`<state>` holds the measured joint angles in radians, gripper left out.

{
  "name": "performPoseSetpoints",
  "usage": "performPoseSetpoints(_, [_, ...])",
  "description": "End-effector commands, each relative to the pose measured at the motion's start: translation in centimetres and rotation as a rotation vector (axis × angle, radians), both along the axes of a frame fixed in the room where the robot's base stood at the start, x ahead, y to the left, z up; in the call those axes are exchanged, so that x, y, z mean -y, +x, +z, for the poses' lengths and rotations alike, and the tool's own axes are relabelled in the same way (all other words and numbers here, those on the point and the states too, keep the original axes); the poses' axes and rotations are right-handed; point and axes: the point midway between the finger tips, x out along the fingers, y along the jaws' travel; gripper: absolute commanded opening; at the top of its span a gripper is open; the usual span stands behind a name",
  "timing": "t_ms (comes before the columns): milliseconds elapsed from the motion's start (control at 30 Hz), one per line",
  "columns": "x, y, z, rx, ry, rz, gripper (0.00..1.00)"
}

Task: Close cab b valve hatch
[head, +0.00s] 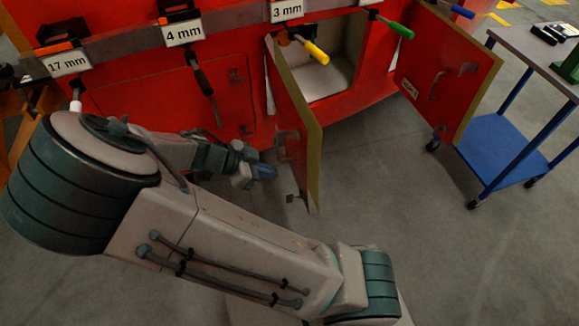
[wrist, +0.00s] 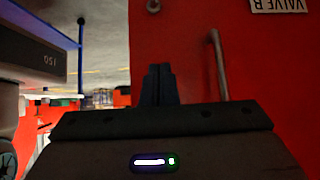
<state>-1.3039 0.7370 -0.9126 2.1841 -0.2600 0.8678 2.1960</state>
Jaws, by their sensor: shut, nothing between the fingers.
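The Valve B hatch door (head: 290,115) is a red panel with a yellowish edge, swung open from the red nosecone in the head view. Contact with the door cannot be told.
An open compartment (head: 335,75) lies behind the door. Another red door (head: 450,75) stands open at right, near a blue cart (head: 505,155). Screwdrivers (head: 305,45) hang along the labelled rail (head: 135,42). Grey floor (head: 400,200) between door and cart is clear.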

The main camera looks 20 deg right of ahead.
Motion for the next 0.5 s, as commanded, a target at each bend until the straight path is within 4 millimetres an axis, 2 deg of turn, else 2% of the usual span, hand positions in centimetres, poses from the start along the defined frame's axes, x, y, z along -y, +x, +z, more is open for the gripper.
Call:
performPoseSetpoints(100, [2.0, -0.1, -1.6, -0.002, -0.003, -0.004, 0.0])
performPoseSetpoints(300, [4.7, 0.0, -1.0, -0.001, -0.001, -0.002, 0.0])
performPoseSetpoints(500, [5.5, 0.1, -1.0, 0.001, 0.0, 0.001, 0.0])
